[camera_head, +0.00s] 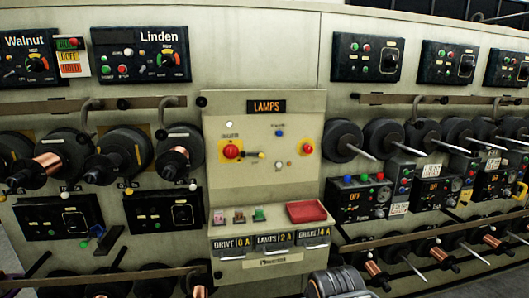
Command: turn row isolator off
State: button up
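A pale control panel (263,188) with a lit "LAMPS" display stands in the middle of the row. At its left is a red round knob (232,152) on a yellow plate, with a small blurred label above it. A short yellow-and-dark lever (254,155) sticks out to the right beside it. I cannot read the label or tell which control is the row isolator. A dark grey rounded part at the bottom edge, right of centre, looks like the end of my arm, well below and apart from the knob. No fingertips show.
A second red knob (307,148) is on the panel's right. A shelf below holds small coloured switches and a red tray (306,211). Black spools and spindles (343,140) project on both sides. Walnut and Linden units (140,54) are at upper left. The panel's front face is unobstructed.

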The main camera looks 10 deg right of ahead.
aim_at(230, 151)
jog(key=u, duration=0.95)
jog(key=i, duration=0.8)
jog(key=z, duration=0.05)
